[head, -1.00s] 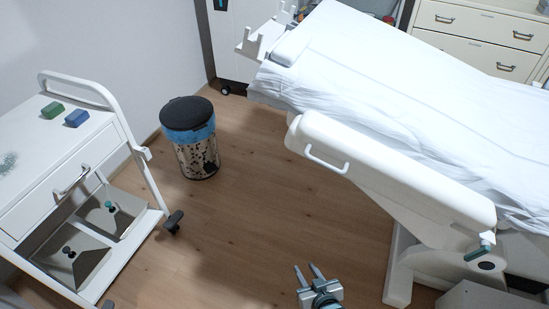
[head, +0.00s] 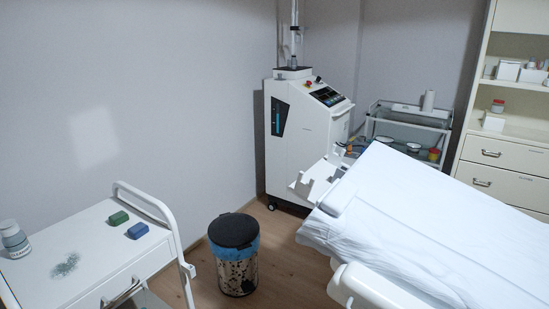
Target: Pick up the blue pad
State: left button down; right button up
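The blue pad (head: 138,231) is a small block lying on the white top of the cart (head: 95,245) at the lower left of the head view. A green pad (head: 119,218) lies just behind it and to its left, a little apart. Neither of my grippers shows in the head view now.
The white couch (head: 420,235) fills the lower right, with a machine (head: 300,140) behind.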

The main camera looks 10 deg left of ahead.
aim_at(140, 229)
jog(key=j+u, duration=0.1)
jog(key=u, duration=1.15)
